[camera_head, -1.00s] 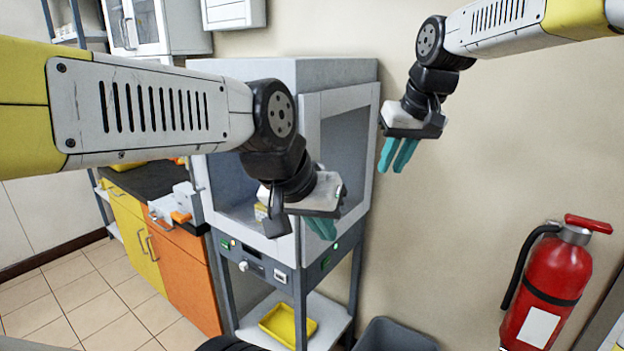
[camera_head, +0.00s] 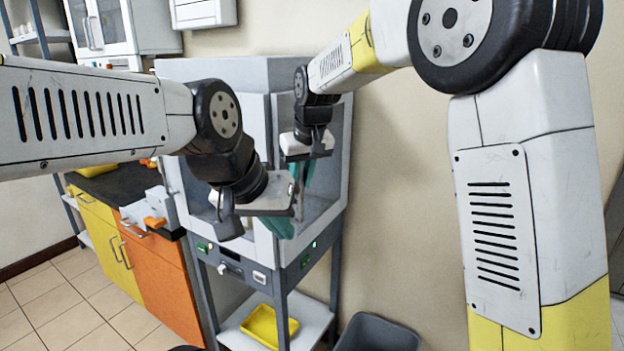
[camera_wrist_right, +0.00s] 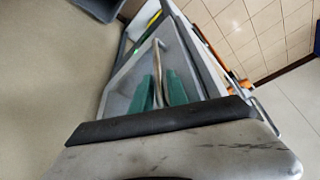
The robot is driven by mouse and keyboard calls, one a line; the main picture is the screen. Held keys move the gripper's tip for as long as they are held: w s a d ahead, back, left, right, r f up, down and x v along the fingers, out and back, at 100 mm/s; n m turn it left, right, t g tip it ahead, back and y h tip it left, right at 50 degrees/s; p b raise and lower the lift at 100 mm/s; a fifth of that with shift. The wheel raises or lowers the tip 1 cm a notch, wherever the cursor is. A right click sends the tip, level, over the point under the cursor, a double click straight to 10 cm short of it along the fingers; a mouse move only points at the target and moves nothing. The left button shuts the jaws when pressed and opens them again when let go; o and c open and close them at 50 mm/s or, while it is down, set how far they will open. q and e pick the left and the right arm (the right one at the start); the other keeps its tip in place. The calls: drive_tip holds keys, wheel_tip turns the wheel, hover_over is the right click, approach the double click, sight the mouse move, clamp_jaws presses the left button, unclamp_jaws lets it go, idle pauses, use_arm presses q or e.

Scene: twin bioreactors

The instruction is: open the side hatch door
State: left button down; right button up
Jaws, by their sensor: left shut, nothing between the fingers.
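The side hatch door (camera_head: 336,155) is the pale-framed, window-like panel on the right face of the grey cabinet (camera_head: 215,72). It looks closed. My right gripper (camera_head: 306,178) is in front of the door. In the right wrist view, its green fingers (camera_wrist_right: 160,92) lie on either side of a curved metal handle (camera_wrist_right: 157,62); I cannot tell whether they grip it. My left gripper (camera_head: 280,227) is shut and empty, in front of the cabinet's near corner, left of and below the right one. The left wrist hides part of the cabinet front.
A yellow tray (camera_head: 268,326) lies on the stand's lower shelf, with a grey bin (camera_head: 378,334) beside it. An orange and yellow counter unit (camera_head: 160,270) stands left of the cabinet. The wall right of the cabinet is bare. My right arm covers much of the right side.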

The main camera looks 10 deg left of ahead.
drive_tip(key=shift+c, duration=0.4)
clamp_jaws()
drive_tip(key=shift+d, duration=0.1)
idle(1.0)
